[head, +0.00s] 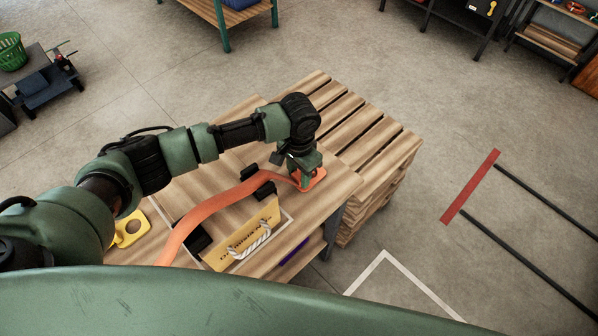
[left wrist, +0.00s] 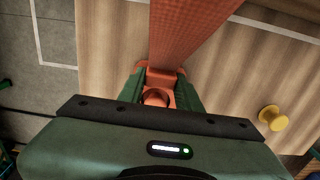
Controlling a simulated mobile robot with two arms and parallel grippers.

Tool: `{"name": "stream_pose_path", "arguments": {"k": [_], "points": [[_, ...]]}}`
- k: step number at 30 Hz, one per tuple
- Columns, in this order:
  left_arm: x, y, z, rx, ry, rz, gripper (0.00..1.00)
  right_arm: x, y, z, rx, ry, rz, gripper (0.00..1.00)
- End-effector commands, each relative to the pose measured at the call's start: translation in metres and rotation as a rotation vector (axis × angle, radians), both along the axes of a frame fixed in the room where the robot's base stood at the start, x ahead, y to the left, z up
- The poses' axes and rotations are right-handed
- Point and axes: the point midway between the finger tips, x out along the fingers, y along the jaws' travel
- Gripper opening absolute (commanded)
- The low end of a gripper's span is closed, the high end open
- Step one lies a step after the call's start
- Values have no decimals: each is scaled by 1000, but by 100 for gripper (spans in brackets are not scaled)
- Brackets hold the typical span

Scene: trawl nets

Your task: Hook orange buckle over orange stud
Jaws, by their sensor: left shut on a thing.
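The orange strap (head: 212,205) runs from the buckle back across the bench toward the lower left. In the left wrist view the strap (left wrist: 185,30) leads up and away. I cannot make out the orange stud. A yellow knob (left wrist: 273,118) stands to the right in the left wrist view. My right gripper is not in view.
Black blocks (head: 264,190) flank the strap. A yellow bracket (head: 129,230) is at the left. Stacked pallets (head: 372,140) adjoin the bench.

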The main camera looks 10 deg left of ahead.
Motion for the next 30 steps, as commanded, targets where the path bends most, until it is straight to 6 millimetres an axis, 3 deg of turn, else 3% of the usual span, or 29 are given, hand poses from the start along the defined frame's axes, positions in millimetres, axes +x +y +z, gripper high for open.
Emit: {"name": "stream_pose_path", "arguments": {"k": [4, 5, 7, 19, 30], "points": [[0, 0, 1, -1, -1, 0, 0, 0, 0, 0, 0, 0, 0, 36], [0, 0, 1, -1, -1, 0, 42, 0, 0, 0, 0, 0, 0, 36], [0, 0, 1, -1, -1, 0, 60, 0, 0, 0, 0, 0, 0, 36], [1, 0, 6, -2, -1, 0, 60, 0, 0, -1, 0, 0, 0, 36], [1, -1, 64, -3, -3, -1, 60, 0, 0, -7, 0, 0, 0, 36]]}}
